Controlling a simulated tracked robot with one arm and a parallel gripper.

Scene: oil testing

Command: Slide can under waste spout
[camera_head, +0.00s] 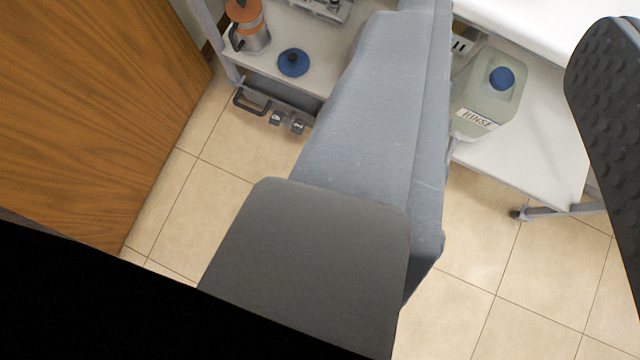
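A translucent can with a blue cap and a label reading "RINSE" (487,98) stands on a white low shelf right of centre. I see no can labelled as waste and no waste spout. My gripper (518,30) appears open: a long grey finger runs up the middle and a black dimpled finger pad shows at the right edge. The two are well apart, with nothing seen held between them. The grey finger hides part of the shelf area left of the can, and the can stands beyond the gap.
A metal jug with an orange top (252,28) and a blue lid-like object (293,62) sit on a grey shelf unit at upper left. A wooden panel (90,100) fills the left. Tiled floor (480,225) is open below.

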